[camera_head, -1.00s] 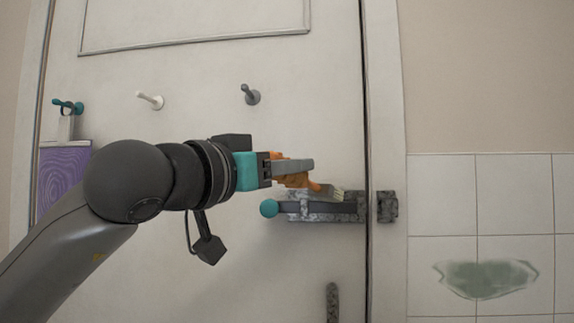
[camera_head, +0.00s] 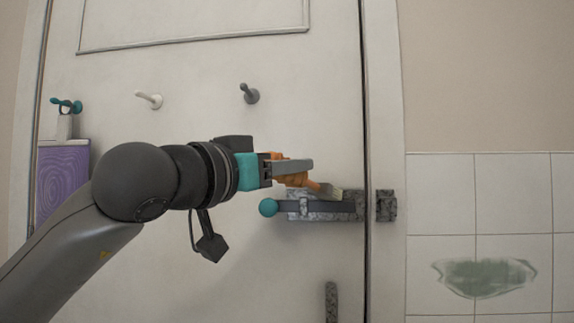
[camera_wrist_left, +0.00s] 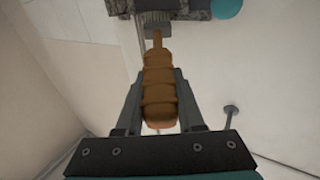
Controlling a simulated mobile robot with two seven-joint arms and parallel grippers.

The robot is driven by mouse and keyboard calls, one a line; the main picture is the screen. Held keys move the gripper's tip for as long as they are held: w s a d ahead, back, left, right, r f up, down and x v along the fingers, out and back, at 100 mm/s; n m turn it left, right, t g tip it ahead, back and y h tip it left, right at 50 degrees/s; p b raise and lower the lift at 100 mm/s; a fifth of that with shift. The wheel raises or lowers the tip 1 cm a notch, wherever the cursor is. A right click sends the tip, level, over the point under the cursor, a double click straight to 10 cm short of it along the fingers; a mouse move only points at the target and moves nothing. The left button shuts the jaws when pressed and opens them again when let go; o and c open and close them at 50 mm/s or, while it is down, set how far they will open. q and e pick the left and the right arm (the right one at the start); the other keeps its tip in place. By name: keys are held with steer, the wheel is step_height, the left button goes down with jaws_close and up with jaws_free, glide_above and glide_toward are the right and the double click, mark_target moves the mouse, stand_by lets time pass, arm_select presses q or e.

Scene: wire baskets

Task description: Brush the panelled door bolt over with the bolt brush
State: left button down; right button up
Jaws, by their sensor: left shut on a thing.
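The door bolt (camera_head: 330,208) is a dark bar with a teal knob in mottled grey brackets, mounted on the panelled door. Its keeper (camera_head: 386,206) is on the frame, and a gap shows between bar and keeper. My left gripper (camera_head: 304,170) is shut on the orange-brown handle of the bolt brush (camera_head: 328,190). The brush's bristles are at the top edge of the bolt, near its right bracket; I cannot tell if they touch. In the left wrist view the brush handle (camera_wrist_left: 160,85) lies between the fingers, bristles towards the bolt (camera_wrist_left: 185,8). My right gripper is not in view.
Pegs stick out of the door above: a white one (camera_head: 150,99) and a grey one (camera_head: 250,94). A purple patterned bag (camera_head: 63,182) hangs at the left from a teal hook (camera_head: 67,105). A dark handle (camera_head: 332,302) is below. A green smear (camera_head: 485,278) marks the tiles.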

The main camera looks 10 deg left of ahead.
arm_select(q)
steer(key=shift+w, duration=0.55)
stand_by(0.5)
steer(key=shift+f+b, duration=1.75)
steer(key=shift+f, duration=0.55)
steer(key=shift+n+y, duration=0.3)
steer(key=shift+a+f+b, duration=0.15)
steer(key=shift+f+b, duration=1)
steer(key=shift+f, duration=0.85)
